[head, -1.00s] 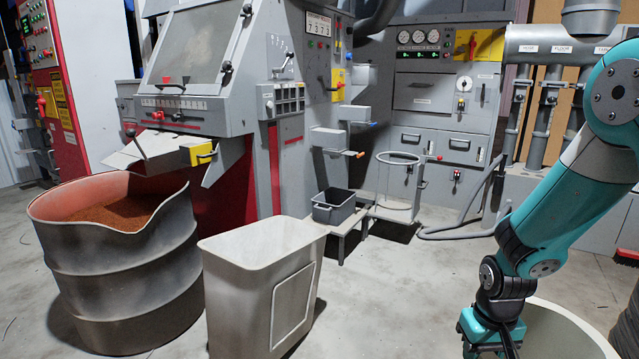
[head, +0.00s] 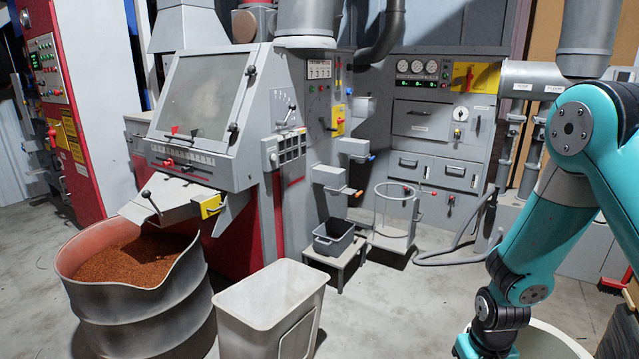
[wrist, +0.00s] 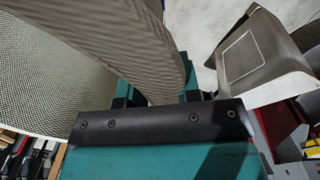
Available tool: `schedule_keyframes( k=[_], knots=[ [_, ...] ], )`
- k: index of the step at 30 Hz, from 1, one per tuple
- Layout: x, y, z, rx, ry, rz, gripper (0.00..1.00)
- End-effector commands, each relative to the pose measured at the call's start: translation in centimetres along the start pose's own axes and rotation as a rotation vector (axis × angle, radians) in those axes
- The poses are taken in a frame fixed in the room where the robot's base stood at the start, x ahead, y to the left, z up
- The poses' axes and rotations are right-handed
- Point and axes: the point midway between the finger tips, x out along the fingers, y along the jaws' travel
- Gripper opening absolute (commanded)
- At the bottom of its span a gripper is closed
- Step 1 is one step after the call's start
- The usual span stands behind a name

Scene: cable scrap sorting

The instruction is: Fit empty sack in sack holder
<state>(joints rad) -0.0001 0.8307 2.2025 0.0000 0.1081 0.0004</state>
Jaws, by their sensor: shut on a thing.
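A pale, round, open-topped sack (head: 548,343) with a woven surface shows at the bottom right of the head view, cut off by the edge. In the wrist view its ribbed rim band (wrist: 120,45) runs between the fingers, and its mesh-like wall (wrist: 35,85) fills the left side. My gripper (wrist: 160,92) is shut on this band; it also shows in the head view (head: 486,348), at the sack's left side, with its fingertips out of frame. The sack holder, a round metal ring on a stand (head: 397,188), is at mid-distance, empty and apart from the sack.
A grey rectangular bin (head: 268,285) and a drum of copper-coloured granules (head: 150,295) stand at front left. A small dark bin (head: 334,238) sits on a low stand left of the holder. A hose (head: 445,262) lies right of it. Floor before the holder is clear.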

Motion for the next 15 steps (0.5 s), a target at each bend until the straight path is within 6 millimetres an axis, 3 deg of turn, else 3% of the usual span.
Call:
schedule_keyframes(
  k=[1, 3, 15],
  knots=[
    [-1.35, 0.01, 0.1, 0.0, -0.001, 0.0, 0.0],
    [-1.71, 0.01, 0.17, 0.0, -0.001, 0.0, 0.0],
    [-1.52, 0.09, 0.2, -0.002, 0.0, 0.0, 0.0]
  ],
)
